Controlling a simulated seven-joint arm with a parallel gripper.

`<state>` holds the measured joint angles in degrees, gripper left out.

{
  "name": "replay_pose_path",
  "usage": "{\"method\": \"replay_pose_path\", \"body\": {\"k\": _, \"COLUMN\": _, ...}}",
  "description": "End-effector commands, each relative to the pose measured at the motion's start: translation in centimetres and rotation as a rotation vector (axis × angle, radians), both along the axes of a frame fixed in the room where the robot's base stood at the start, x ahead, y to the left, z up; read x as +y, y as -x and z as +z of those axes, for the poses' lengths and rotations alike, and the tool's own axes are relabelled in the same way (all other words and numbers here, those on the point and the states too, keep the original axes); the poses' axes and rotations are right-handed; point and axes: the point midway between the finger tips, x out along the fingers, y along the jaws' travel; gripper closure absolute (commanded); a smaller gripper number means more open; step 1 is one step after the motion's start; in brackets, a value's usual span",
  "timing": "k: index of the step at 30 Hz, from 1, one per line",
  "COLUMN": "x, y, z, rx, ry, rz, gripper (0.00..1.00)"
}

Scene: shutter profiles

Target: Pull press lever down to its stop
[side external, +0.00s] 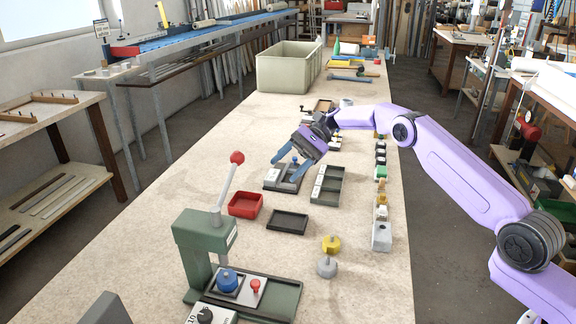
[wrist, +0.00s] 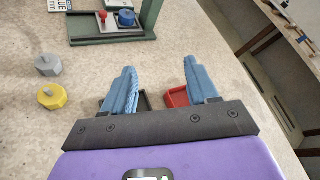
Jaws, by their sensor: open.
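The press (side external: 200,240) is dark green and stands at the near left of the bench. Its pale press lever (side external: 227,186) rises up and slightly right from the press head and ends in a red ball knob (side external: 237,158). My gripper (side external: 289,163) is open and empty, behind and right of the knob in the side view, clearly apart from it. In the wrist view, my two blue fingers (wrist: 158,72) are spread with bench between them. The green press base (wrist: 112,41) shows at the top there; the lever and knob are out of that view.
On the press base sit a blue knobbed piece (side external: 227,280) and a small red one (side external: 255,285). A red tray (side external: 245,205) and a black tray (side external: 288,222) lie between press and gripper. Yellow (side external: 331,244) and grey (side external: 326,267) knobbed pieces stand right. A large bin (side external: 288,67) stands behind.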

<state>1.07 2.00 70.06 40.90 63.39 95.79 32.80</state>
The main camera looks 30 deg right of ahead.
Motion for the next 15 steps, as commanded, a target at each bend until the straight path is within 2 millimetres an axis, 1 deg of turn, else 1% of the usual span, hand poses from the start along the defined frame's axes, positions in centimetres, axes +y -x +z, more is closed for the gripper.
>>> {"method": "replay_pose_path", "body": {"k": 8, "x": -0.3, "y": -0.1, "z": 0.1, "rx": -0.001, "ry": 0.0, "rz": -0.001, "gripper": 0.41}}
{"method": "replay_pose_path", "body": {"k": 15, "x": -2.7, "y": -0.7, "z": 1.0, "rx": -0.003, "ry": 0.0, "rz": -0.002, "gripper": 0.41}}
